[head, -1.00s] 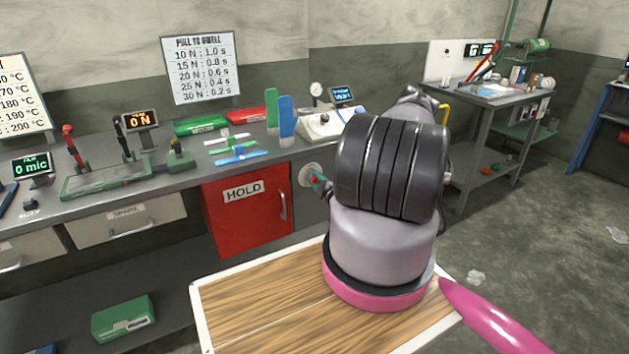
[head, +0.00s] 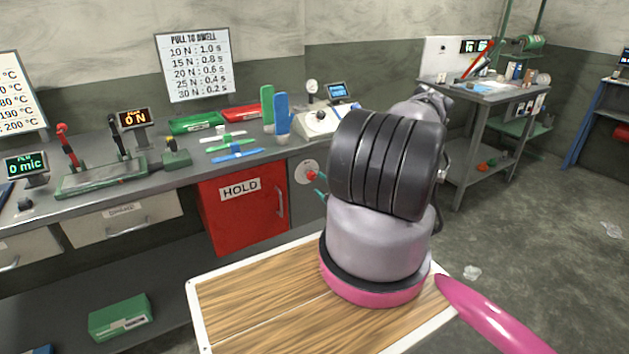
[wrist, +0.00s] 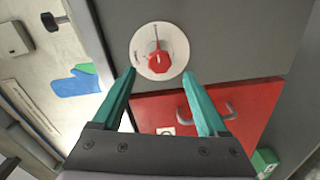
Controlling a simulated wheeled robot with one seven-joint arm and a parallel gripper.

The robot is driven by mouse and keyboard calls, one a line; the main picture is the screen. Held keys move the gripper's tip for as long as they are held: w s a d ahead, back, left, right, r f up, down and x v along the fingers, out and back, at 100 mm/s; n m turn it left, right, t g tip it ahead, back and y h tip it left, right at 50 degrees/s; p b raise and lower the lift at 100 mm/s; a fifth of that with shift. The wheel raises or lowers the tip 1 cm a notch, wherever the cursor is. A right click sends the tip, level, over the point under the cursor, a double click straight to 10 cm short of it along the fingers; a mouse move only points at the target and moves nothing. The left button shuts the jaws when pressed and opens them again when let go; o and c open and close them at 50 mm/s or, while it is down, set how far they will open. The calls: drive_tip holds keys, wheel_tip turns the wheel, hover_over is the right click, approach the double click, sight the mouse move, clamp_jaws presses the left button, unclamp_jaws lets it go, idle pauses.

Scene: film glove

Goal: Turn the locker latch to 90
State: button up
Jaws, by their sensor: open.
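The latch is a red knob (wrist: 159,62) on a round white dial plate (wrist: 145,45), set in a grey panel. In the head view the red knob (head: 312,175) and its plate show right of the red HOLD locker door (head: 235,220), which also shows in the wrist view (wrist: 245,103). My gripper has teal fingers (wrist: 163,88). They are spread and empty, with the knob ahead of and between their tips, apart from it. In the head view the fingertips (head: 320,186) show partly, just below the knob; my arm hides the rest of the gripper.
The locker door's handle (head: 281,200) sticks out left of the dial. The bench top (head: 110,195) above holds gloves, coloured strips, trays and gauges. A wooden board (head: 260,300) with a white rim lies under my arm. Open floor (head: 540,250) is at right.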

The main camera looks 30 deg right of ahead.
drive_tip(key=shift+s, duration=1.7)
drive_tip(key=shift+d+r, duration=0.1)
drive_tip(key=w+a+r+n+g+y, duration=0.1)
drive_tip(key=w+a+r+n+y, duration=0.1)
drive_tip(key=r+n+y, duration=0.3)
drive_tip(key=w+a+r+n+y, duration=0.2)
drive_tip(key=a+r+n, duration=0.15)
drive_tip(key=r, duration=0.25)
drive_tip(key=s+a+r+n+g+y, duration=0.3)
drive_tip(key=a+r+n+g, duration=0.4)
drive_tip(key=r+n, duration=0.45)
drive_tip(key=s+a+r+n+g+y, duration=0.25)
drive_tip(key=a+r+n+g, duration=0.35)
drive_tip(key=a+r+n, duration=0.5)
drive_tip(key=s+a+r+n+t+h, duration=0.2)
drive_tip(key=s+r+n+h, duration=0.9)
drive_tip(key=s+r+n, duration=1)
drive_tip(key=s+t, duration=0.1)
drive_tip(key=s, duration=0.1)
drive_tip(key=shift+s+r, duration=0.3)
drive_tip(key=shift+s, duration=0.1)
